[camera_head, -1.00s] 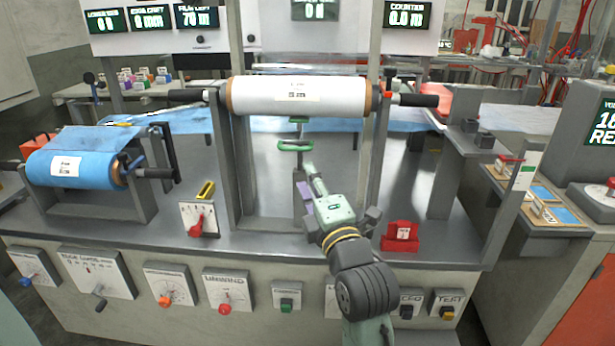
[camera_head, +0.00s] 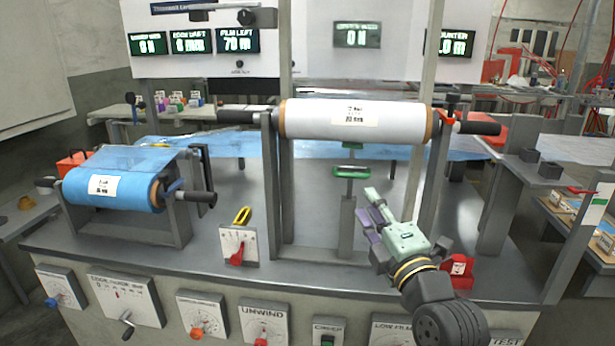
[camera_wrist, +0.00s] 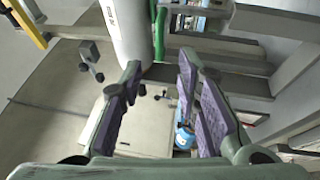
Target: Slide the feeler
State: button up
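What looks like the feeler is a green-handled bar (camera_head: 350,172) on a grey post (camera_head: 347,225), under the white film roll (camera_head: 355,121); I cannot be sure that it is the feeler. My gripper (camera_head: 369,207) is just right of the post and lower than the green bar, apart from it. In the wrist view my gripper (camera_wrist: 160,66) has its two purple-padded fingers spread with nothing between them. A green part (camera_wrist: 158,38) shows beyond the fingertips there, beside the white roll (camera_wrist: 124,28).
A blue film roll (camera_head: 110,188) sits at the left. A red block (camera_head: 459,270) is right of my gripper. Frame uprights (camera_head: 427,160) flank the space around the post.

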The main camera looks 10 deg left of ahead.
aim_at(353, 177)
jog(key=p+x, duration=0.4)
jog(key=x, duration=0.6)
jog(key=shift+d+r, duration=0.1)
jog(key=shift+d, duration=0.05)
jog(key=shift+w, duration=0.35)
grip_shut()
